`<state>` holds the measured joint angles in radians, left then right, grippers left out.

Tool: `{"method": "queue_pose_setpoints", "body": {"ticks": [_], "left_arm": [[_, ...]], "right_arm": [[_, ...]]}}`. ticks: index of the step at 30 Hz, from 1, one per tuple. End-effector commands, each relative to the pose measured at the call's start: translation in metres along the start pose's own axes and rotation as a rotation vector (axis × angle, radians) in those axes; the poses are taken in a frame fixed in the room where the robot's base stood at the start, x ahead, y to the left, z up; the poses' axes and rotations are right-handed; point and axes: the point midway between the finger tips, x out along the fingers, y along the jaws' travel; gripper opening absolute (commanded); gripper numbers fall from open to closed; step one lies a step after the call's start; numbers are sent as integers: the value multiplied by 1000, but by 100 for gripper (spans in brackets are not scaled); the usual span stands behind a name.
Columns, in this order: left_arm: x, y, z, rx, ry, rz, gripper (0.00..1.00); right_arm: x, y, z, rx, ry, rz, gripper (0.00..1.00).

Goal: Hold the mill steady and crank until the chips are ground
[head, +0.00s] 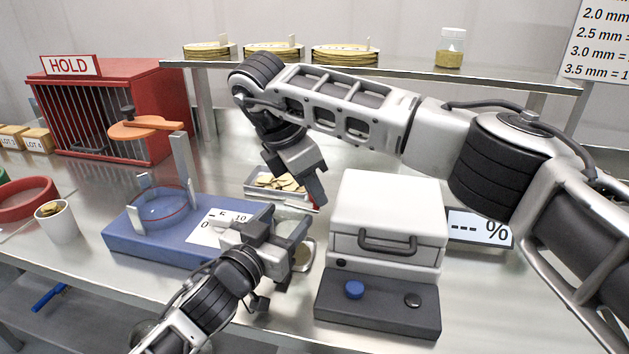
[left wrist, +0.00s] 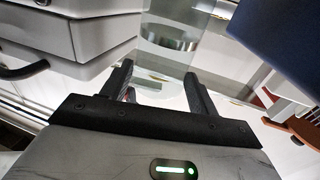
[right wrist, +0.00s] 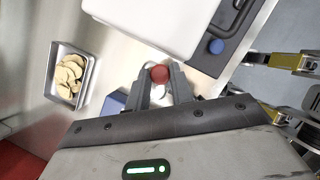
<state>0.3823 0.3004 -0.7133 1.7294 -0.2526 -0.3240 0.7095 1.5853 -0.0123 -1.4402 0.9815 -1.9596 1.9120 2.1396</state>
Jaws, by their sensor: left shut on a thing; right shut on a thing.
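The mill (head: 291,226) is a clear, glass-like body on the table, partly hidden behind my left gripper (head: 290,240). My left gripper is shut on it from the left, and its clear wall shows between the fingers in the left wrist view (left wrist: 160,92). My right gripper (head: 314,194) reaches down from above, just behind the mill. In the right wrist view its fingers are shut on a red crank knob (right wrist: 160,73). The crank arm is mostly hidden, and I cannot tell how finely the chips inside the mill are ground.
A metal tray of chips (right wrist: 53,94) lies behind the mill. A white lidded instrument (head: 388,205) stands close to the right. A blue slicer-like stand (head: 130,240) is at left, with a paper cup (head: 62,230) beyond it. A red HOLD cage (head: 160,85) stands behind.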

Motion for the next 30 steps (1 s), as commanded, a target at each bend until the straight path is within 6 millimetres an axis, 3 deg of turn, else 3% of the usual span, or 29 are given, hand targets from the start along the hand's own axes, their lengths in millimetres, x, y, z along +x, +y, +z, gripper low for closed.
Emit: {"method": "queue_pose_setpoints", "body": {"ticks": [15, 30], "left_arm": [[0, 0, 1, 0, -2, 0, 28], [0, 1, 1, 0, -2, 1, 28]], "right_arm": [[-6, -6, -11, 264, 3, -108, 0], [-6, -7, -12, 297, 1, -120, 0]]}}
